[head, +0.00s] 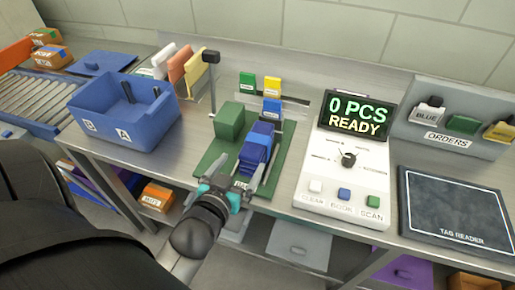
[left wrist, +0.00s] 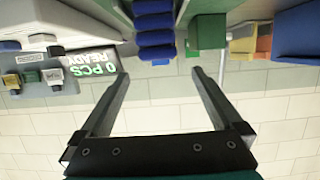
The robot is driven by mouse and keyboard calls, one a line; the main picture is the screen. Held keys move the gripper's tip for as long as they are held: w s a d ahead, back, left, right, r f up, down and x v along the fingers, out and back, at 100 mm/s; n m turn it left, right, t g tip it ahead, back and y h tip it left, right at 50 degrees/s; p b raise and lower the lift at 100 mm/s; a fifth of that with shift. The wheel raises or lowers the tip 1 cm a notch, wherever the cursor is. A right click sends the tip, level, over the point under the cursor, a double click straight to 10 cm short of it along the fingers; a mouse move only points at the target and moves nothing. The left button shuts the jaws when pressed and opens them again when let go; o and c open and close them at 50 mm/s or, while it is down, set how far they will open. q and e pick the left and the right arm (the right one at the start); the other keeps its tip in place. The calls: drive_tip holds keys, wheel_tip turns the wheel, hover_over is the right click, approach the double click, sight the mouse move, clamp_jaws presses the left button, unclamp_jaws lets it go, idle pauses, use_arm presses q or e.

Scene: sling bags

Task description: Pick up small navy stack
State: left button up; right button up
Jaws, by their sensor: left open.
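The small navy stack (head: 257,148) is several blue folded pieces on a green mat (head: 208,157) in the middle of the counter. In the left wrist view, which is upside down, the stack (left wrist: 155,38) shows as blue rolls beyond my fingertips. My left gripper (head: 240,170) is open at the near end of the stack, one finger toward each side. In the left wrist view nothing lies between the fingers of the gripper (left wrist: 160,73). My right gripper is not in view.
A green block (head: 230,122) stands just left of the stack. A blue bin (head: 125,112) is to the left. A console (head: 345,165) reading "0 PCS READY" and a dark tag reader (head: 455,205) are to the right. A thin post (head: 212,85) rises behind the mat.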

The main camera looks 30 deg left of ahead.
sight(258, 138)
use_arm(q)
drive_tip(key=x, duration=0.7)
drive_tip(key=shift+b+x, duration=0.6)
drive_tip(key=shift+x, duration=2.05)
drive_tip(key=shift+d+r, duration=0.1)
drive_tip(key=shift+c, duration=0.4)
drive_tip(key=c, duration=1.3)
clamp_jaws()
drive_tip(key=shift+r, duration=0.15)
